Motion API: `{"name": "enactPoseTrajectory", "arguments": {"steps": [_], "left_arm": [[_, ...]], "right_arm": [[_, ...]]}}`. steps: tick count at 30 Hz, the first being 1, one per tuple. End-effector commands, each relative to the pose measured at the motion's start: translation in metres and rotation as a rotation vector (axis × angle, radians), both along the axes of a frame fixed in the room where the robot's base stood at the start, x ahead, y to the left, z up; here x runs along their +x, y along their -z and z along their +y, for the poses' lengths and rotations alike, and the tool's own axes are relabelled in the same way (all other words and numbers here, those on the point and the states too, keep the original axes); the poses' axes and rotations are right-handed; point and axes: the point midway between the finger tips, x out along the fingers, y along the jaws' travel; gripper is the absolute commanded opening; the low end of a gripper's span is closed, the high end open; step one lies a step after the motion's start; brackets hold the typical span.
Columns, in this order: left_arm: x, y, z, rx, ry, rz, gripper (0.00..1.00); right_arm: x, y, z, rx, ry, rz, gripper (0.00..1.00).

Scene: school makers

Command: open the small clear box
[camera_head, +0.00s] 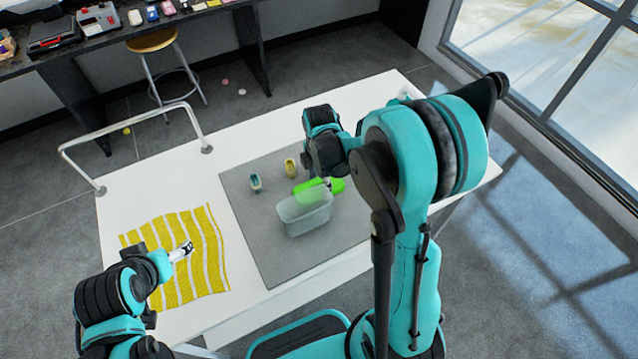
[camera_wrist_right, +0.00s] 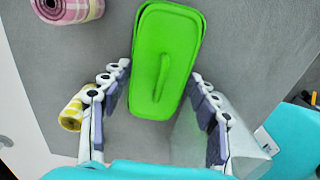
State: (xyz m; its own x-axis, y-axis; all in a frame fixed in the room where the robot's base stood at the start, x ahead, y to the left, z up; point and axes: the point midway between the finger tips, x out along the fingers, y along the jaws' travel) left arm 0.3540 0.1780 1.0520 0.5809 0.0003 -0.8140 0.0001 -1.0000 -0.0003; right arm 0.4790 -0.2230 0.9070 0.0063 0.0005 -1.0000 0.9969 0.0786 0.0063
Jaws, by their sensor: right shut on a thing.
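The small clear box (camera_head: 304,217) stands on the grey mat, its top facing up. Its green lid (camera_head: 337,186) is at the box's far side, off the opening. My right gripper (camera_head: 327,183) is at the lid, partly hidden by its own arm. In the right wrist view the green lid (camera_wrist_right: 165,60), with a raised handle, lies between the fingers of my right gripper (camera_wrist_right: 160,100), and part of the clear box (camera_wrist_right: 196,140) shows below right. My left gripper (camera_head: 186,250) is over the striped cloth, away from the box; its jaws are too small to read.
The grey mat (camera_head: 270,240) lies on the white table (camera_head: 130,190). A yellow striped cloth (camera_head: 205,265) lies at left. A metal rail (camera_head: 130,130) edges the table's far left.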

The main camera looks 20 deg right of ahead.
Motion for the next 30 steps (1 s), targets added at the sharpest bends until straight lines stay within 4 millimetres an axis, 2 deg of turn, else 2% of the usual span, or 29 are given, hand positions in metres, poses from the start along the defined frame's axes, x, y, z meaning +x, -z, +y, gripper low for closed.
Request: {"name": "enactPoseTrajectory", "arguments": {"steps": [8, 9, 10, 21, 25, 30], "left_arm": [[0.0, 0.002, 0.0, 0.0, 0.0, 0.0, 0.78], [0.0, 0.001, 0.0, 0.0, 0.0, 0.0, 0.78], [0.0, 0.001, 0.0, 0.0, 0.0, 0.0, 0.78], [0.0, -0.003, 0.0, 0.0, 0.0, 0.0, 0.78], [0.0, -0.011, 0.0, 0.0, 0.0, 0.0, 0.78], [0.0, -0.024, 0.0, 0.0, 0.0, 0.0, 0.78]], "right_arm": [[0.0, 0.002, 0.0, 0.0, 0.0, 0.0, 0.26], [0.0, 0.001, 0.0, 0.0, 0.0, 0.0, 0.68], [0.0, 0.001, 0.0, 0.0, 0.0, 0.0, 0.69], [0.0, -0.005, 0.0, 0.0, 0.0, -0.001, 0.69], [0.0, -0.025, 0.0, 0.0, 0.0, 0.0, 0.69], [-0.001, -0.065, 0.0, 0.0, 0.0, 0.0, 0.69]]}}
